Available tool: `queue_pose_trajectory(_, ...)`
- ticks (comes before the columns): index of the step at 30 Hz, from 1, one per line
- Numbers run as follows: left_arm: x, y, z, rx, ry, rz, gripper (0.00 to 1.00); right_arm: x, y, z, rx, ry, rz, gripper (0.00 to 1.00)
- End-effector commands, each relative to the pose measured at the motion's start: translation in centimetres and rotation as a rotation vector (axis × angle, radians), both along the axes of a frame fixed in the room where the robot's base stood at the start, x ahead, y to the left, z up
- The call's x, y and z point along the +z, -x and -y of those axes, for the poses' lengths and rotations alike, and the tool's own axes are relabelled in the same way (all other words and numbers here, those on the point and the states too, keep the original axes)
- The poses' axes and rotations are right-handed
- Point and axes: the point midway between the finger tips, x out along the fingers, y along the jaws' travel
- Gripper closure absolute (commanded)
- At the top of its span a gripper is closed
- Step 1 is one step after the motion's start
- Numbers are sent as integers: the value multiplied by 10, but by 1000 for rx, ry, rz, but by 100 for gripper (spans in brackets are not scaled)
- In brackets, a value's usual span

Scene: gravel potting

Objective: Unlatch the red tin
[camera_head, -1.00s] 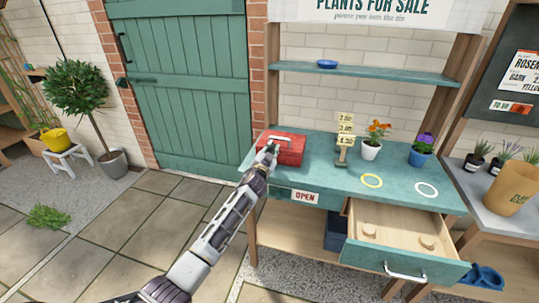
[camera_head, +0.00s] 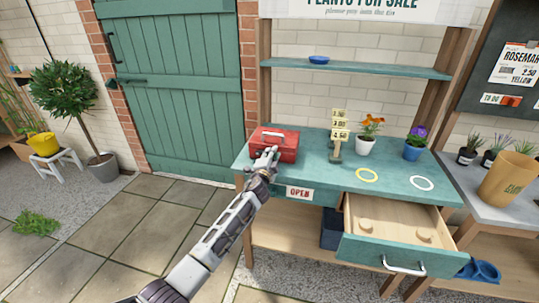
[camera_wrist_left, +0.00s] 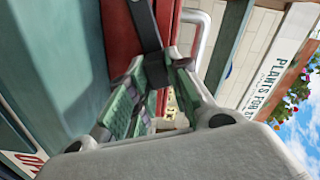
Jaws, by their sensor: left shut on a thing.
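The red tin (camera_head: 287,151) stands on the left end of the green table, with a pale handle on top. It also shows in the left wrist view (camera_wrist_left: 118,32), with the handle (camera_wrist_left: 200,38) beside it. My left gripper (camera_head: 267,157) is at the tin's front face. In the left wrist view its green-padded fingers (camera_wrist_left: 152,85) are shut on a dark strap-like latch (camera_wrist_left: 145,22) that lies against the red tin. The fingers hide the latch's end. Whether the latch is free of its catch cannot be told. My right gripper is not in view.
A drawer (camera_head: 395,250) stands open at the front right. An OPEN sign (camera_head: 299,193) hangs on the table's front.

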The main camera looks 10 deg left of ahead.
Motion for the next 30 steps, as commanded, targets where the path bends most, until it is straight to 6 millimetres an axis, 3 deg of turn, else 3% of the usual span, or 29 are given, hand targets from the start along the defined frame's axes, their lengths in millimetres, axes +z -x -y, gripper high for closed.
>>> queue_pose_trajectory(6,-19,0,5,-1,-188,4,100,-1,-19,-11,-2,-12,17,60)
queue_pose_trajectory(15,-30,0,6,-2,-352,10,100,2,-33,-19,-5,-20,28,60)
queue_pose_trajectory(30,-33,1,6,-2,-399,11,100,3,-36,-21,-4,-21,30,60)
